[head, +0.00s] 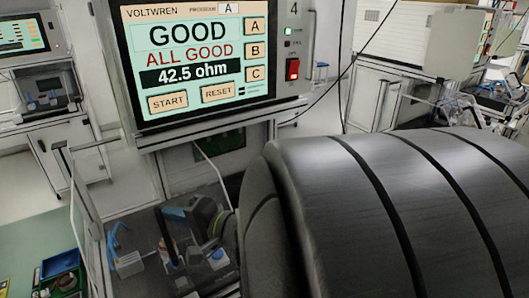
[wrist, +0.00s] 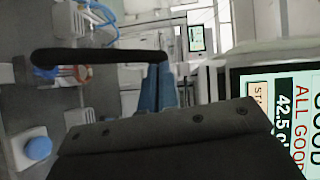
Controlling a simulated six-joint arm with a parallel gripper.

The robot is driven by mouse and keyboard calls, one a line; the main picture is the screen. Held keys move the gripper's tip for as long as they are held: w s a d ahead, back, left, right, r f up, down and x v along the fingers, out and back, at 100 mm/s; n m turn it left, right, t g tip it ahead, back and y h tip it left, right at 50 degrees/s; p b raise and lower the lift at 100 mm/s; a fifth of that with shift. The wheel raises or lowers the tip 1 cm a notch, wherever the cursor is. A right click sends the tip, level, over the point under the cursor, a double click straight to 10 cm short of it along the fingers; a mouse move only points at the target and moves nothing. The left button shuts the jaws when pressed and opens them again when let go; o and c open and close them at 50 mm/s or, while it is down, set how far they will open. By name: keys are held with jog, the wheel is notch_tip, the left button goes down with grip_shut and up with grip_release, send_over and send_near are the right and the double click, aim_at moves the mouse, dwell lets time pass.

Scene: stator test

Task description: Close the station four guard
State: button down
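Station four (head: 294,8) has a large screen reading GOOD, ALL GOOD and 42.5 ohm. A clear framed panel (head: 84,222), which looks like its guard, stands at the left of the bay, swung out from the front. Below the screen the bay shows dark fixture parts (head: 172,243).
A green mat (head: 32,240) with a blue bin (head: 60,263) lies at lower left. Other stations stand at left (head: 50,120) and right (head: 400,85). The screen (wrist: 285,110) is close at the right in the wrist view. A cable hangs right of the screen.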

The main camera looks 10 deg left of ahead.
jog(key=shift+w+d, duration=0.1)
jog(key=shift+d, duration=0.1)
jog(key=d, duration=0.1)
jog(key=w+d, duration=0.1)
jog(key=w, duration=0.1)
jog(key=shift+w+d+r, duration=0.1)
jog(key=shift+d+r, duration=0.15)
jog(key=shift+d, duration=0.15)
jog(key=s+d, duration=0.1)
jog(key=d, duration=0.8)
jog(key=shift+s+d+r, duration=0.25)
jog(key=shift+d+r, duration=0.15)
jog(key=shift+r, duration=0.05)
jog(key=shift+a, duration=0.1)
jog(key=shift+w+a+f, duration=0.15)
jog(key=shift+w+a, duration=0.05)
jog(key=shift+a, duration=1.5)
jog(key=shift+w+a+f, duration=0.15)
jog(key=shift+a+f, duration=0.05)
jog(key=shift+a, duration=1.45)
jog(key=shift+w+a+f, duration=0.15)
jog(key=shift+w+a, duration=0.05)
jog(key=shift+a, duration=1.5)
jog(key=shift+s+a+f, duration=0.15)
jog(key=shift+s+a, duration=0.6)
jog(key=shift+a, duration=0.25)
